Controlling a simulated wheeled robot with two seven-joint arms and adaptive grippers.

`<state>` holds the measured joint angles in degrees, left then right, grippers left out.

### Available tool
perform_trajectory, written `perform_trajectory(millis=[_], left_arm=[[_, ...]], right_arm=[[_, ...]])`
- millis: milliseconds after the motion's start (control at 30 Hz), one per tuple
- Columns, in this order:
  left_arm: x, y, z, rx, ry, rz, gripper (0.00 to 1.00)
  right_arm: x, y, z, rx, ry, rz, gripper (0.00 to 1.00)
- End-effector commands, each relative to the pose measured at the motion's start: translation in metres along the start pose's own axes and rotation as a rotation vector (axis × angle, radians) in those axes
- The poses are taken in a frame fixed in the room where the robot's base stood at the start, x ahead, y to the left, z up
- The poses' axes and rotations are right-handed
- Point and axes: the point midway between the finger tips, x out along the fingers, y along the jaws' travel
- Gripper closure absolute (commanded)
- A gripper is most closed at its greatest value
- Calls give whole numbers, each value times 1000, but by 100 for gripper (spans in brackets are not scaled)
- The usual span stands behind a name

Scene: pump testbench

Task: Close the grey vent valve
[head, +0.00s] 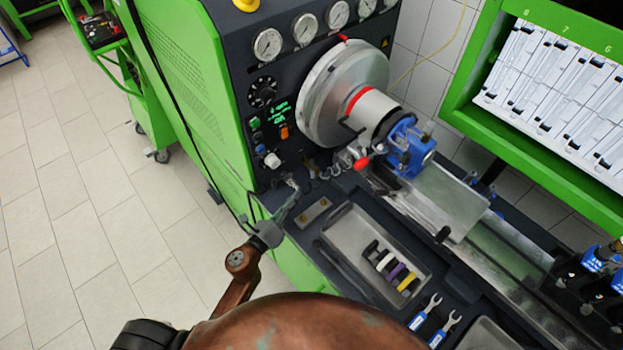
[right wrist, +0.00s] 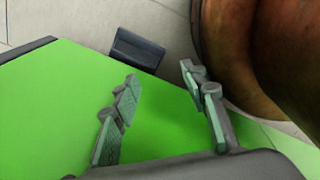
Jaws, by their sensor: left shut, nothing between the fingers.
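My left gripper (head: 284,212) is in the head view, in front of the lower left of the dark control panel. Its fingers are shut and empty, and they point up and right toward small metal fittings (head: 291,183) at the panel's foot. I cannot tell which of these fittings, if any, is the grey vent valve, or whether the fingertips touch one. A pale grey knob (head: 272,160) sits just above on the panel. My right gripper (right wrist: 158,77) shows in the right wrist view, its fingers wide apart with nothing between them, over a green surface (right wrist: 50,110).
A tray with coloured rings (head: 345,240) lies on the bench right of the left gripper. A red-tipped lever (head: 362,163) and a blue clamp (head: 408,147) stand farther back. The green cabinet (head: 185,70) is at left, with open floor beyond. My brown arm covers the bottom.

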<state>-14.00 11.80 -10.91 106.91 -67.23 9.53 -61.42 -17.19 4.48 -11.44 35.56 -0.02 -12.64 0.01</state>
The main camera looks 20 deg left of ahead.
Motion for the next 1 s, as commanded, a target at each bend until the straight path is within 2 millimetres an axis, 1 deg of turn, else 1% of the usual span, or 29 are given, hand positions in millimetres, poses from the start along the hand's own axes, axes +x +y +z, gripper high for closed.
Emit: perform_trajectory(millis=[33,100,200,333,467,567,900,1000], left_arm=[[1,-8,-1,-142,-24,19,100],[1,-13,-6,-334,-53,41,100],[2,-19,-10,-563,-93,64,100],[3,-24,-14,-753,-129,79,100],[6,-25,-15,-826,-142,82,100],[14,-24,-14,-833,-143,81,100],[72,-17,-8,-830,-142,81,100],[86,-15,-8,-830,-142,81,100]], right_arm=[[-6,0,-2,0,3,0,60],[-10,0,-3,0,4,0,60],[-14,1,-4,0,6,1,60],[-17,1,-5,0,7,1,60],[-18,1,-5,0,8,1,60],[-19,1,-6,0,8,1,60],[-23,2,-6,0,9,2,60],[-23,3,-6,-1,9,3,60]])
